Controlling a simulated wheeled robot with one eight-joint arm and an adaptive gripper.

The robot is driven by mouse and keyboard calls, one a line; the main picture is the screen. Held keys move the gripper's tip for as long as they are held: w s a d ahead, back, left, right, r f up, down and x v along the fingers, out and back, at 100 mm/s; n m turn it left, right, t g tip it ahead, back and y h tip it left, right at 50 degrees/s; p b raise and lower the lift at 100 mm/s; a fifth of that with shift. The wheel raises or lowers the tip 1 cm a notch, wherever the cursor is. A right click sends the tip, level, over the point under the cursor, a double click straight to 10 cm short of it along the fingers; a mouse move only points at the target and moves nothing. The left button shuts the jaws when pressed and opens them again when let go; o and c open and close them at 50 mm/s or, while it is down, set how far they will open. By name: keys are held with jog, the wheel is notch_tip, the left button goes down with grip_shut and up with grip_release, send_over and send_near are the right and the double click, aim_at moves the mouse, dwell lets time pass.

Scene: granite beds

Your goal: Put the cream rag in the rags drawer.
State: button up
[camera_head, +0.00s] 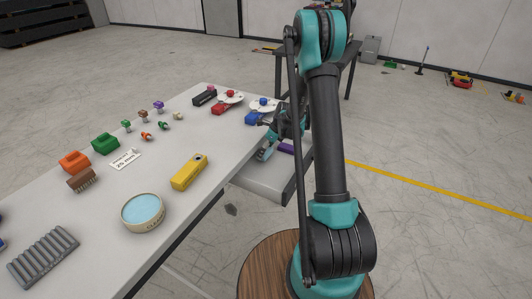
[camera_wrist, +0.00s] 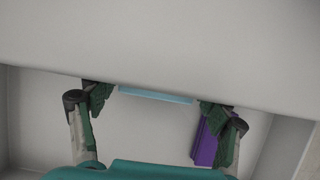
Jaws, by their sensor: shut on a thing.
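My gripper (camera_head: 268,149) is at the table's right edge, over the open drawer (camera_head: 262,180). The upper part of this thing is hidden behind a pale panel. The drawer's pale inside (camera_wrist: 150,135) lies below the fingers. A purple block-like thing (camera_wrist: 206,145) lies in the drawer beside the right finger; it also shows in the head view (camera_head: 286,148). I make out no cream rag in either view.
The pale table (camera_head: 215,150) holds a yellow tool (camera_head: 189,172), a round tin with a light blue top (camera_head: 143,211), a grey ribbed rack (camera_head: 44,257), a brown brush (camera_head: 82,180) and several small coloured pieces. A pale panel (camera_wrist: 170,45) crosses above the fingers.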

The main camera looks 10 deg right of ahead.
jog(key=shift+d+f, duration=0.1)
jog(key=shift+f, duration=0.45)
jog(key=shift+f, duration=0.1)
jog(key=o, duration=1.1)
jog(key=v, duration=1.1)
jog(key=s+r+n+h, duration=0.1)
jog(key=s+r+n, duration=0.2)
jog(key=s+n, duration=0.4)
jog(key=s+r+n+h, duration=0.1)
jog(key=s+r+n, duration=0.25)
jog(key=s, duration=0.45)
jog(key=s+d+f+n, duration=0.1)
jog(key=s+n, duration=0.6)
jog(key=s, duration=0.2)
jog(key=s+d+f+n+t+h, duration=0.1)
jog(key=s+n, duration=0.6)
jog(key=s, duration=0.2)
jog(key=shift+d+f+n+h, duration=0.2)
jog(key=shift+d+n+h, duration=0.1)
jog(key=shift+d+n, duration=0.05)
